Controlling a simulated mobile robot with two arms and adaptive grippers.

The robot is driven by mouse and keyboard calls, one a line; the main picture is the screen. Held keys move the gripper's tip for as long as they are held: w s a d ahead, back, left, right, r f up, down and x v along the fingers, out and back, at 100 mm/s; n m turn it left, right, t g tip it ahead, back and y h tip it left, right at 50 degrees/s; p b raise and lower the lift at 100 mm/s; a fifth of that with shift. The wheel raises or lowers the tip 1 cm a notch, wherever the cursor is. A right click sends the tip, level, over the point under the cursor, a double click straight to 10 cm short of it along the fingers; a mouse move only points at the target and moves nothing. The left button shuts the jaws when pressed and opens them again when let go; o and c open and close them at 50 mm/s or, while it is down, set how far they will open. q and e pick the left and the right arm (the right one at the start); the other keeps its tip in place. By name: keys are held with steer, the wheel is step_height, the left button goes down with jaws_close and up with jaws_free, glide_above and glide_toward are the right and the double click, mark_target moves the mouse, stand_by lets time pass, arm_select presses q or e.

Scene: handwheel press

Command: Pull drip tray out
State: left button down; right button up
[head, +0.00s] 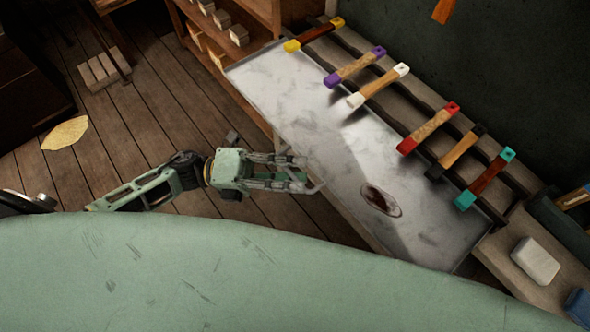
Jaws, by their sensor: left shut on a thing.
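The drip tray (310,110) is a long, flat, shiny metal sheet running from the upper left to the lower right of the head view. A dark brown stain (381,200) lies near its lower end. My left gripper (312,174) comes in from the left and is shut at the tray's near long edge. The fingers hide the exact place of contact. My right gripper is not in view.
Several handles with coloured ends (429,129) lie in a row along the tray's far side. A pale block (535,261) sits on the bench at the lower right. A wooden shelf (262,14) stands behind. Plank floor (130,130) is open at the left.

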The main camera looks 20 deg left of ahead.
arm_select(q)
steer(key=c, duration=2.2)
jaws_free()
steer(key=shift+o, duration=0.2)
steer(key=s+a+f, duration=0.1)
steer(key=a, duration=1.1)
steer(key=shift+s+f, duration=0.35)
steer(key=shift+f, duration=0.05)
steer(key=shift+d, duration=0.1)
